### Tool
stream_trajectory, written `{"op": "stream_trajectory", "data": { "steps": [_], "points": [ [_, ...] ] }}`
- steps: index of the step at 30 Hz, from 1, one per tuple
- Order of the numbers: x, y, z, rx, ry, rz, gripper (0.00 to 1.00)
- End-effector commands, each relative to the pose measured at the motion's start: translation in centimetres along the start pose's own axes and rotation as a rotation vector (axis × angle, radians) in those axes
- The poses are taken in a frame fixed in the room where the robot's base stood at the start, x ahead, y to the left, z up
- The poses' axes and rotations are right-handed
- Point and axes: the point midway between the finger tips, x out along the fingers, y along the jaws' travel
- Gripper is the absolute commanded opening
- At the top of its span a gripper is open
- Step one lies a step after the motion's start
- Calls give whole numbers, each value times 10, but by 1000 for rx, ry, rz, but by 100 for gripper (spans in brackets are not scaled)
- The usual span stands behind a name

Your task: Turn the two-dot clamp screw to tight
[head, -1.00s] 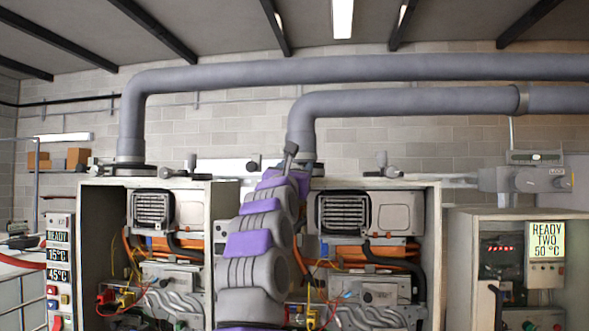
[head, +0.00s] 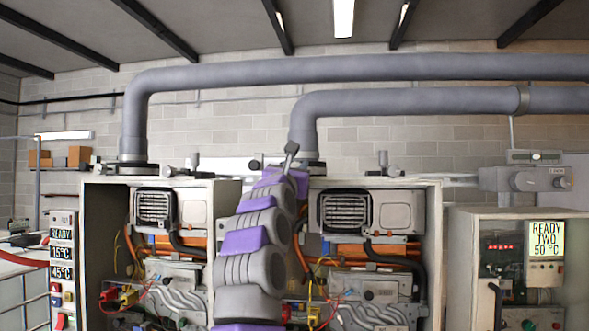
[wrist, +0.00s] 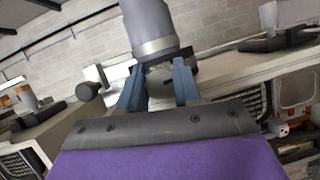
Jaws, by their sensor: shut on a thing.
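My gripper (wrist: 160,75) shows in the wrist view as two blue fingers at the foot of a grey vertical pipe (wrist: 158,28). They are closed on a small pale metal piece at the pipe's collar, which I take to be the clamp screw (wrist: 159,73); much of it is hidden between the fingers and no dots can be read. In the head view my arm reaches up to the base of the middle pipe (head: 303,125), above the right heater (head: 372,207).
The left heater (head: 169,207) stands left of my arm, its pipe and clamp fittings (head: 194,162) on top. A dark round knob (wrist: 88,91) sticks out left of the fingers.

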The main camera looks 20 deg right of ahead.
Motion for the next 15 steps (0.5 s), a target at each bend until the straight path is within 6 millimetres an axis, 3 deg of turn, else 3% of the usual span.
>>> {"op": "stream_trajectory", "data": {
  "steps": [15],
  "points": [
    [0, 2, 3, 297, 11, -122, 2]
  ]
}}
